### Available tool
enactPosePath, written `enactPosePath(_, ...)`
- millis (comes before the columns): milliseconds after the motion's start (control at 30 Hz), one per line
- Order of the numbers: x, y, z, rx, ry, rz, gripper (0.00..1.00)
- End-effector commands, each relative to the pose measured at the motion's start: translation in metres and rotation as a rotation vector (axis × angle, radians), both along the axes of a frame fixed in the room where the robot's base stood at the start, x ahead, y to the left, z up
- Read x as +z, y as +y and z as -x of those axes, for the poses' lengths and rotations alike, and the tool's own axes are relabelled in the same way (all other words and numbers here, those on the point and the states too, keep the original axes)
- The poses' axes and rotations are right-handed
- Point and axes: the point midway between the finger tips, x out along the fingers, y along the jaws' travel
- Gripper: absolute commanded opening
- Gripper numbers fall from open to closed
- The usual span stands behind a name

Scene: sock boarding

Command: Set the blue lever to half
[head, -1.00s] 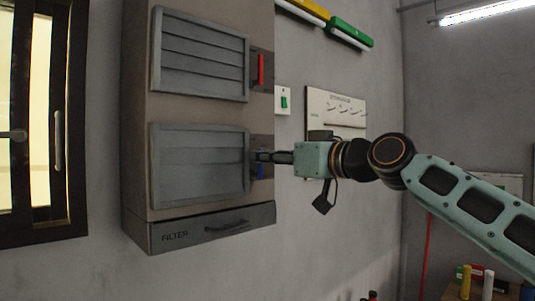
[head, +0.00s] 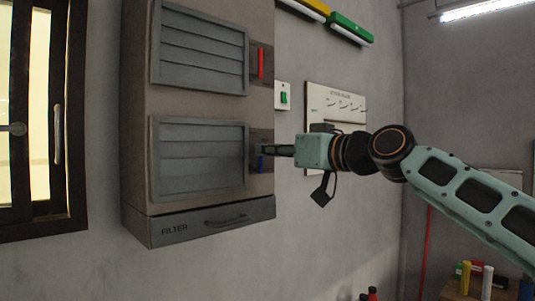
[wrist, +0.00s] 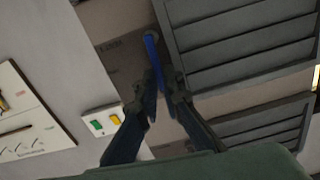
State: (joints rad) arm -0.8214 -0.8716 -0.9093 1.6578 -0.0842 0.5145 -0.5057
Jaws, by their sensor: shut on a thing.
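The blue lever (head: 261,162) is on the right side of the vent cabinet, beside the lower louvre (head: 200,162). My gripper (head: 268,150) reaches it from the right in the head view, its fingers at the lever's upper part. In the wrist view the blue lever (wrist: 151,50) runs down between the two dark fingers of my gripper (wrist: 160,88), which are shut on it. The fingers hide part of the lever. The lever's exact angle is hard to tell.
A red lever (head: 261,64) sits above, beside the upper louvre (head: 200,48). A drawer marked FILTER (head: 212,222) is below. A green switch (head: 283,97) and a white panel (head: 338,102) are on the wall to the right, close to my arm.

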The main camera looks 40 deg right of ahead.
Motion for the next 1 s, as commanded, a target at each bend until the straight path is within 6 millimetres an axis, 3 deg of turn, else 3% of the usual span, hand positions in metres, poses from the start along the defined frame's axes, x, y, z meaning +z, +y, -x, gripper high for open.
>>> enactPosePath(600,-0.006,-0.018,-0.001,-0.002,0.032,-0.419,0.00)
enactPosePath(1000,-0.008,-0.022,-0.002,0.000,0.042,-0.535,0.00)
